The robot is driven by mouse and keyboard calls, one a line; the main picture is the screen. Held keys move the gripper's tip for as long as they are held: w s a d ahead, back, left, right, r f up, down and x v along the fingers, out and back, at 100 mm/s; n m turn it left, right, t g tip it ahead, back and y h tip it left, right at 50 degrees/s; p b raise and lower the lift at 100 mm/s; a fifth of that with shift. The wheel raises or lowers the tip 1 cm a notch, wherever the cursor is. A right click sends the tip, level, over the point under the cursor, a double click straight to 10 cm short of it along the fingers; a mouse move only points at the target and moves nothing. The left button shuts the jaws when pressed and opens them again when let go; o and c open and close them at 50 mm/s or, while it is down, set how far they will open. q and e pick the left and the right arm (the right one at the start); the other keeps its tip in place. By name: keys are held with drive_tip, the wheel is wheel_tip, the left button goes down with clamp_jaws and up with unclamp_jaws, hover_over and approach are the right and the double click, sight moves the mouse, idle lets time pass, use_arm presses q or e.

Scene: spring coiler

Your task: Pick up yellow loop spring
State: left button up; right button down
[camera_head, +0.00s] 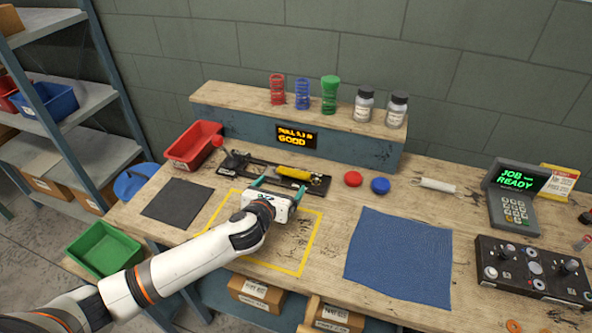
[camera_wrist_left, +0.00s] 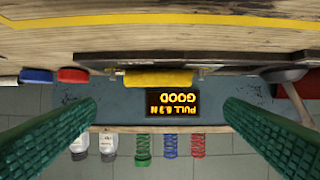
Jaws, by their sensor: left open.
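The yellow loop spring (camera_head: 296,173) lies across the black coiler bar (camera_head: 262,172), in front of the raised shelf. It shows as a yellow cylinder (camera_wrist_left: 158,79) near the middle of the left wrist view, which is upside down. My left gripper (camera_head: 280,186) is open with nothing between its teal fingers. It is just in front of the spring, and its two fingers (camera_wrist_left: 180,128) stand wide apart in the left wrist view. No contact with the spring is visible. My right gripper is not in view.
A small display (camera_head: 297,137) reads GOOD. Red, blue and green springs (camera_head: 302,94) and two jars (camera_head: 364,105) stand on the raised shelf (camera_head: 235,99). A red bin (camera_head: 193,146) is left of the coiler; red and blue caps (camera_head: 353,179) are right. The blue mat (camera_head: 399,260) is clear.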

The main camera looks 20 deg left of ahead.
sight(294, 171)
use_arm(q)
drive_tip(key=shift+x, duration=4.3)
drive_tip(key=shift+d+f, duration=0.1)
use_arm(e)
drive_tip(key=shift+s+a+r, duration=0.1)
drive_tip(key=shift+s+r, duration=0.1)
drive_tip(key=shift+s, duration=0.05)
use_arm(q)
drive_tip(key=shift+s, duration=0.1)
drive_tip(key=shift+c, duration=0.2)
drive_tip(key=c, duration=0.6)
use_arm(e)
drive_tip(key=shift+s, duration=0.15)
